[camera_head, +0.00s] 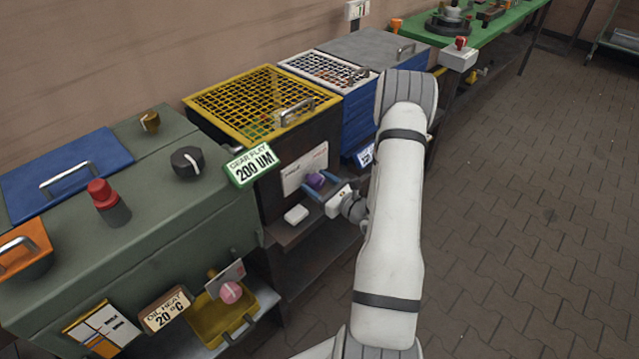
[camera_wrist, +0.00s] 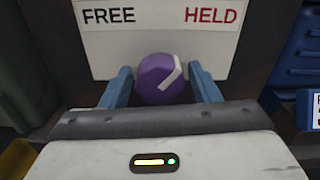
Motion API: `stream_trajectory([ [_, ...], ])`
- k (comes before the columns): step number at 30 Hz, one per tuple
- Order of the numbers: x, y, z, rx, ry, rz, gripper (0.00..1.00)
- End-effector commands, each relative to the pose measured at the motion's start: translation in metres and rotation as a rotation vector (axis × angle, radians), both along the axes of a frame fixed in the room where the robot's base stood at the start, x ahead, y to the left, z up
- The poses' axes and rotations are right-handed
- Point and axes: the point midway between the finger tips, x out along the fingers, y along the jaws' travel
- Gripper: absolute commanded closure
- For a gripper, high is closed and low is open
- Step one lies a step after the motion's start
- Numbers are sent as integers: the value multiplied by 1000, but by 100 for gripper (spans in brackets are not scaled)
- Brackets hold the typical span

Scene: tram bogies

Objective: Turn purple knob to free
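The purple knob (camera_wrist: 158,80) sits on the front of a dark cabinet, below a white label plate (camera_wrist: 155,40) reading FREE on the left and HELD on the right. Its white mark points up and right, toward HELD. My gripper (camera_wrist: 160,72) is open, with one blue finger on each side of the knob. A narrow gap seems to show beside each finger, so I see no firm grip. In the head view the knob (camera_head: 315,181) lies between the fingers of my gripper (camera_head: 318,186), its lower part partly hidden.
A yellow mesh basket (camera_head: 262,97) tops the cabinet, with a GEAR PLAY sign (camera_head: 252,165) at its left. A green machine (camera_head: 130,230) with other knobs stands left. The paved floor (camera_head: 520,200) at right is clear.

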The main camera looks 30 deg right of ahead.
Motion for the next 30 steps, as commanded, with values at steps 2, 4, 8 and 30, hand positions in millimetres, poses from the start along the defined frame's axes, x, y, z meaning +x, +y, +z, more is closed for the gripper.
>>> stream_trajectory([
  [2,0,0,0,0,0,0,51],
  [4,0,0,0,0,0,0,56],
  [8,0,0,0,0,0,0,67],
  [30,-1,-1,-5,-190,-72,-2,81],
])
